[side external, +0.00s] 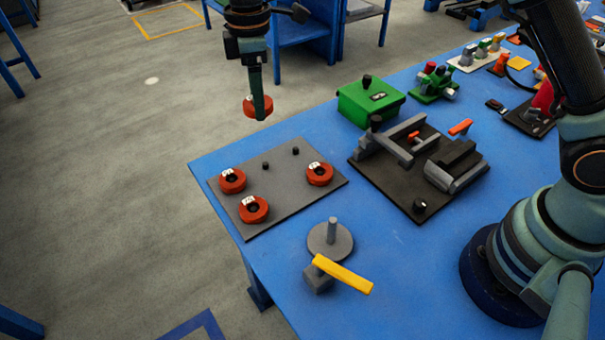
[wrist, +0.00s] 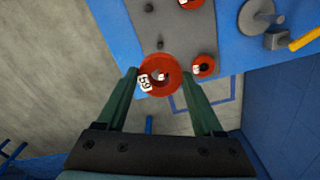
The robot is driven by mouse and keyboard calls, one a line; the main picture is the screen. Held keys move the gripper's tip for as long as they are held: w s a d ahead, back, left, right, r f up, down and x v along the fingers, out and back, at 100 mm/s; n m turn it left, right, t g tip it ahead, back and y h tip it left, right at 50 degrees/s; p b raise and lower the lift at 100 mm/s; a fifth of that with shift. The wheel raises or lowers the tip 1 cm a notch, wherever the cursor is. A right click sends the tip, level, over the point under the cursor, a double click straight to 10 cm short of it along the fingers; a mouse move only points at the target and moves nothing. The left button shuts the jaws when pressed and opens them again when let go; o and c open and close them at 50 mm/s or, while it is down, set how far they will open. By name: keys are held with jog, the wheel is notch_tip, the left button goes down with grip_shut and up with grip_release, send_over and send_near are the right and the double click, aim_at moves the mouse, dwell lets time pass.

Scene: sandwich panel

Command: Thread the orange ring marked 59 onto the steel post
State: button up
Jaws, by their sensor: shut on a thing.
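My gripper (side external: 262,110) is shut on the orange ring marked 59 (side external: 247,106). It holds the ring in the air, behind and above the grey plate, well apart from the steel post (side external: 332,231). In the wrist view the ring (wrist: 158,62) sits between my two fingertips (wrist: 160,75), with its white 59 label at its left side. In the side view a finger hides part of the ring. The post stands upright and bare on a round grey base (side external: 318,246) near the table's front. The post also shows in the wrist view (wrist: 263,17) at upper right.
A grey plate (side external: 290,205) carries three more orange rings (side external: 233,181) and two bare pegs. A yellow-handled clamp (side external: 343,274) stands close in front of the post. A green box (side external: 371,101) and a black fixture (side external: 400,185) lie behind and right. Blue table shows between them.

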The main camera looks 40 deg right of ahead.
notch_tip(320, 180, up, 4)
send_near(333, 220)
jog(key=shift+w, duration=0.2)
jog(key=shift+s+f, duration=0.25)
jog(key=shift+f, duration=2.4)
jog(key=shift+f, duration=1.05)
jog(key=shift+f, duration=0.35)
jog(key=shift+f, duration=0.55)
jog(key=shift+f, duration=0.7)
